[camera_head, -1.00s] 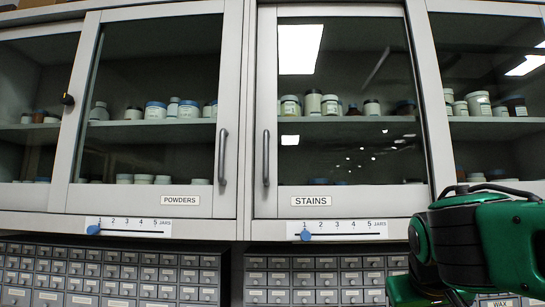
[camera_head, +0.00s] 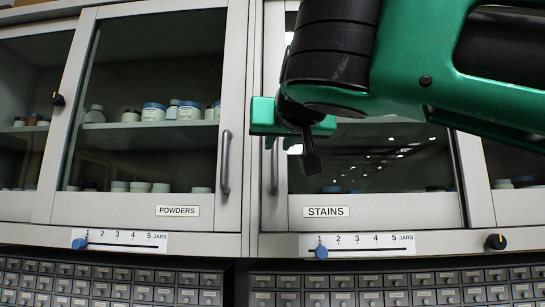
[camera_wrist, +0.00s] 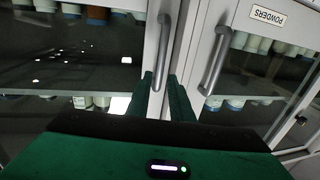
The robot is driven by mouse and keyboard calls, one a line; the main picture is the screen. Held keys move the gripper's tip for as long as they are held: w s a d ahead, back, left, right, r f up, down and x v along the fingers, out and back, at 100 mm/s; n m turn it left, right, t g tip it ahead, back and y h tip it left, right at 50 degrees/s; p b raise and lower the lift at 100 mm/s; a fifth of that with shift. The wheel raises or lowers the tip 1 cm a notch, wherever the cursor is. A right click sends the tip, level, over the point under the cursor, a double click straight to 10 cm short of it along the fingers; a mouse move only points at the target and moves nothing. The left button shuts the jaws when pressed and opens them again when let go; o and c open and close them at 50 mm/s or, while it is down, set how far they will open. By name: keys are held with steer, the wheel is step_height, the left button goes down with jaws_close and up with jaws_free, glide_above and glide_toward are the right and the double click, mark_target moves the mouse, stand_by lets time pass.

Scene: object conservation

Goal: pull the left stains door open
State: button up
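The left stains door (camera_head: 400,205) is a grey-framed glass door with a STAINS label (camera_head: 326,211), and it looks closed. Its grey bar handle (camera_head: 275,170) is at the door's left edge, its upper part hidden by my gripper (camera_head: 293,122). In the wrist view the stains handle (camera_wrist: 165,45) is the left of two handles. There my gripper (camera_wrist: 160,82) has its green fingers apart, with the handle's near end showing between them. I cannot tell whether they touch it. Jars behind the glass are mostly hidden by my arm.
The closed powders door (camera_head: 145,165) is just left, its handle (camera_head: 225,162) close to the stains handle. A stains slider (camera_head: 321,252) sits at 1 below the door, a black knob (camera_head: 495,241) right of it. Small labelled drawers (camera_head: 345,281) fill the bottom.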

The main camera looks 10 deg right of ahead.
mark_target(276, 149)
steer(key=w, duration=0.6)
steer(key=shift+w+d, duration=0.1)
steer(key=shift+w, duration=0.15)
jaws_close()
